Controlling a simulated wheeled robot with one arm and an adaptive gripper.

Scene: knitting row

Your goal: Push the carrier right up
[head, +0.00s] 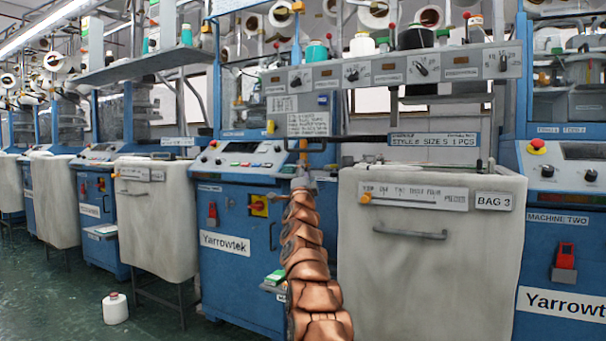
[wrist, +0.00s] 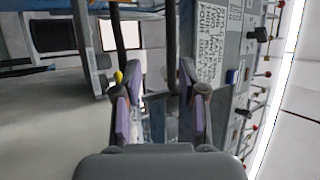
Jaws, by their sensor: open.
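My gripper (head: 303,180) is at the end of my copper-coloured arm, in front of the blue machine's panel. In the wrist view my gripper (wrist: 158,92) is open, its two purple-padded fingers apart. A dark horizontal bar (head: 365,139) with a loop-like left end runs just above my gripper. In the turned wrist view a dark bar (wrist: 172,45) reaches toward the gap between the fingers; contact cannot be told. No part is clearly labelled as the carrier. A style and size sign (head: 434,140) sits at the bar's right end.
A pale bin marked BAG 3 (head: 430,260) stands right of my arm, with a handle and a slider knob (head: 365,198). A grey control rail (head: 400,70) crosses above.

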